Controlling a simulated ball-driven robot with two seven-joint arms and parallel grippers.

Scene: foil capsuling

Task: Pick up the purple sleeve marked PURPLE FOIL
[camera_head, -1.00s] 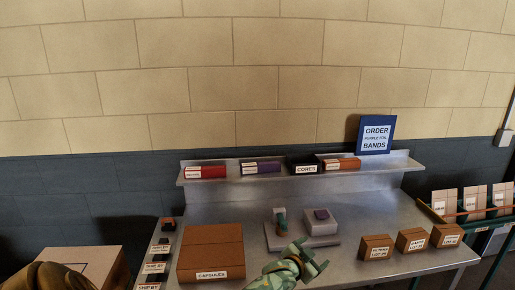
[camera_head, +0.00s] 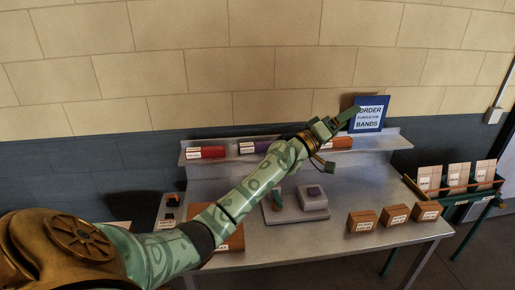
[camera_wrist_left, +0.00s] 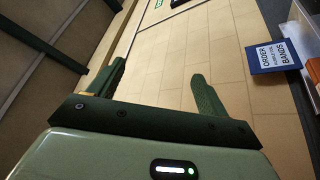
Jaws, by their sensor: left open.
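The purple sleeve (camera_head: 263,146) lies on the raised back shelf in the head view, with a white label on its left end. It sits between the red sleeve and my left forearm, which covers part of the shelf to its right. My right gripper is not in view.
Small brown boxes (camera_head: 362,221) stand at the front right. A grey fixture (camera_head: 313,200) sits mid-table.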

